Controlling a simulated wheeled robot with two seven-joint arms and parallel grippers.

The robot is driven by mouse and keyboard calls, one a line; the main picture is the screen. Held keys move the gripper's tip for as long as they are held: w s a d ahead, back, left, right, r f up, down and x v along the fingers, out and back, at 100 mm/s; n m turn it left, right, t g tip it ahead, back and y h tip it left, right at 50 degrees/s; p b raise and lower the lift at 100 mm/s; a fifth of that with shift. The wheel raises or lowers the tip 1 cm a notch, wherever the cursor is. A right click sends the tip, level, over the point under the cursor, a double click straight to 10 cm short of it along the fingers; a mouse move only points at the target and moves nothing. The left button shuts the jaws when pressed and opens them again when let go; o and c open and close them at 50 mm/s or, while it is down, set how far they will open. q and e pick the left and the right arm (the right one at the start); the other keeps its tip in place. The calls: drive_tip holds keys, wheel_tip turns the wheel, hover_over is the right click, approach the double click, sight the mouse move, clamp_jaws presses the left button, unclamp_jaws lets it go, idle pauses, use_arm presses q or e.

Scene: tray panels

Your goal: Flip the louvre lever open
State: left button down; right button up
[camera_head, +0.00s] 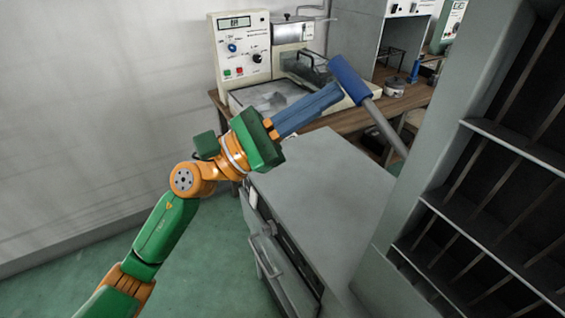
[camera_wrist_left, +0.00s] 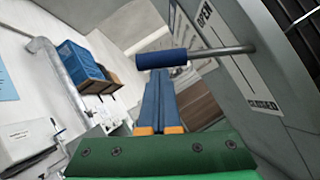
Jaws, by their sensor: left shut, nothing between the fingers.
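The louvre lever is a grey rod (camera_head: 384,124) with a blue grip (camera_head: 350,80), jutting from the side of the tall grey cabinet at right. In the left wrist view the blue grip (camera_wrist_left: 175,58) crosses just beyond my fingertips, and the rod (camera_wrist_left: 222,51) runs right to a white label plate (camera_wrist_left: 262,92). The plate reads OPEN at its upper end and CLOSED at its lower end. My left gripper (camera_head: 336,95) is shut and empty, its blue fingers reaching the grip; I cannot tell whether they touch it. My right gripper is out of view.
The tall grey cabinet (camera_head: 440,100) with dark slatted shelves fills the right. A low grey cabinet (camera_head: 315,180) stands below my arm. Behind is a wooden bench (camera_head: 340,122) with a white instrument (camera_head: 240,50). Green floor is open at left.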

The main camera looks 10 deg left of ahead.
use_arm(q)
drive_tip(key=w+f+b+v, duration=0.1)
drive_tip(key=f+b+v, duration=0.1)
drive_tip(key=b+v, duration=0.8)
drive_tip(key=shift+s+a+f, duration=0.25)
drive_tip(key=shift+a+f, duration=0.5)
drive_tip(key=shift+f, duration=0.05)
